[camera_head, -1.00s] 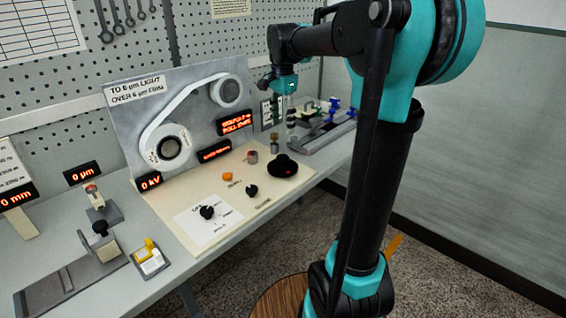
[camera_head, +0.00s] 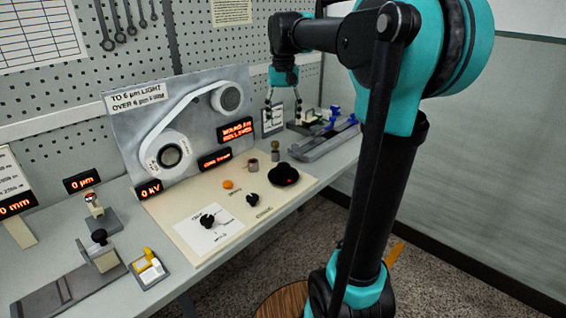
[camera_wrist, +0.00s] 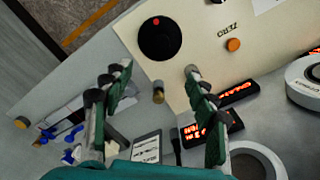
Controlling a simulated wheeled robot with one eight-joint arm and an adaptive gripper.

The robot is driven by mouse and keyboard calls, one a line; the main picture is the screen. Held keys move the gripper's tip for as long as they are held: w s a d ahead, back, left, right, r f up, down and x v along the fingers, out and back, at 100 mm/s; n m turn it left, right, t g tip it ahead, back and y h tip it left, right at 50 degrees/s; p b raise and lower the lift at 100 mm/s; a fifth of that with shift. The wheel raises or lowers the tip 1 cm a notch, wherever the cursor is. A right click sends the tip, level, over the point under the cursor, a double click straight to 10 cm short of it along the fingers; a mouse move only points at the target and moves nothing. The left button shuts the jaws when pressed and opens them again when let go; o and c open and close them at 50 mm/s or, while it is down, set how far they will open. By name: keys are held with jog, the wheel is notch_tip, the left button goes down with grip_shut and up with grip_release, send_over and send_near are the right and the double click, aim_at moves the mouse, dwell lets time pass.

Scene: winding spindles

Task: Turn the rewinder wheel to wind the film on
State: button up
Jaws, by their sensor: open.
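The rewinder wheel, a black round knob with a red dot (camera_head: 284,175), sits at the right end of the cream panel. It also shows near the top of the wrist view (camera_wrist: 159,38). The white film (camera_head: 181,118) runs between two reels on the upright grey plate, a large lower-left reel (camera_head: 170,155) and a smaller upper-right reel (camera_head: 230,98). My gripper (camera_head: 283,103) points down with its fingers spread, above and beyond the wheel. In the wrist view my gripper (camera_wrist: 158,72) is empty, and the wheel lies ahead of the fingertips, apart from them.
A brass post (camera_head: 275,152) and a reddish-topped post (camera_head: 253,165) stand close to the wheel. An orange button (camera_head: 228,184) and black knobs (camera_head: 252,199) are on the panel. Red-lit displays (camera_head: 235,131) stand behind. A grey fixture with blue parts (camera_head: 330,135) lies right.

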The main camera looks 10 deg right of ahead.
aim_at(283, 165)
notch_tip(283, 165, down, 16)
jog(key=n, duration=0.3)
jog(key=shift+f, duration=0.2)
dwell(0.4)
jog(key=shift+c, duration=0.4)
jog(key=c, duration=1.1)
jog(key=shift+m, duration=0.4)
